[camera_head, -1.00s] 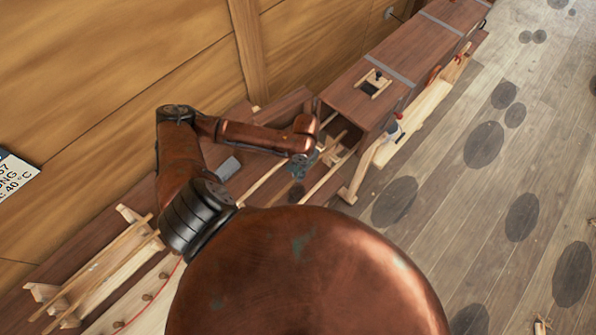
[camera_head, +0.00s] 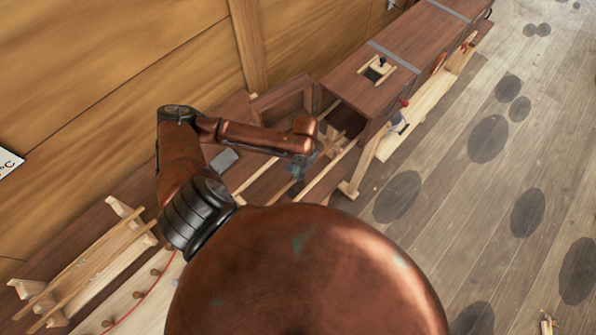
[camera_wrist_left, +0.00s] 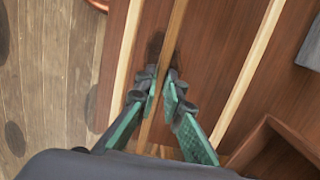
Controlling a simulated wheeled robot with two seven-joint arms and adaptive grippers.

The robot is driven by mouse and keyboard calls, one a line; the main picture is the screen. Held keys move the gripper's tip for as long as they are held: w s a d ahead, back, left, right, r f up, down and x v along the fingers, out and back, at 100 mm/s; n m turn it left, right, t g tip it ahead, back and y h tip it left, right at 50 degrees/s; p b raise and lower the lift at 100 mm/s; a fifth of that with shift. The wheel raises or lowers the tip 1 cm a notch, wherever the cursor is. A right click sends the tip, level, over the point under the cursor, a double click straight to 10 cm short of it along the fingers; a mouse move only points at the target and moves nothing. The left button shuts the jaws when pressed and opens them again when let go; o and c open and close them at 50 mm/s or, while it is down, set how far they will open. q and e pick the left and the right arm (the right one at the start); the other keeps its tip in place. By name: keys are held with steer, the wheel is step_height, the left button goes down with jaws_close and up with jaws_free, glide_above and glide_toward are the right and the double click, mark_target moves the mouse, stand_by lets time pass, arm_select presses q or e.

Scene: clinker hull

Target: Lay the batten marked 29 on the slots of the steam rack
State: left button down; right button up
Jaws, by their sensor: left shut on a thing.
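My left gripper (camera_head: 300,168) is shut on a thin brown batten (camera_wrist_left: 176,28), in front of the open end of a long dark wooden steam box (camera_head: 360,100). In the left wrist view, the gripper (camera_wrist_left: 160,95) has the batten between its green-padded fingers, and the batten runs lengthwise away from them. A pale rail (camera_wrist_left: 123,65) lies to its left and another pale rail (camera_wrist_left: 248,75) to its right, both roughly along the batten. No number on the batten can be read. I cannot make out the rack's slots. My right gripper is out of view.
An open wooden door (camera_head: 283,100) stands left of the box mouth. A pale stand with battens (camera_head: 85,270) is at the lower left, next to a pegged board (camera_head: 140,300) with a red line. A grey block (camera_head: 225,159) lies on the bench. The floor at right is mostly clear.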

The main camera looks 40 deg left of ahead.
arm_select(q)
steer(key=shift+f, duration=0.4)
steer(key=c, duration=2)
jaws_free()
steer(key=shift+o, duration=0.2)
step_height(320, 180, up, 12)
steer(key=w, duration=0.1)
steer(key=shift+w, duration=0.25)
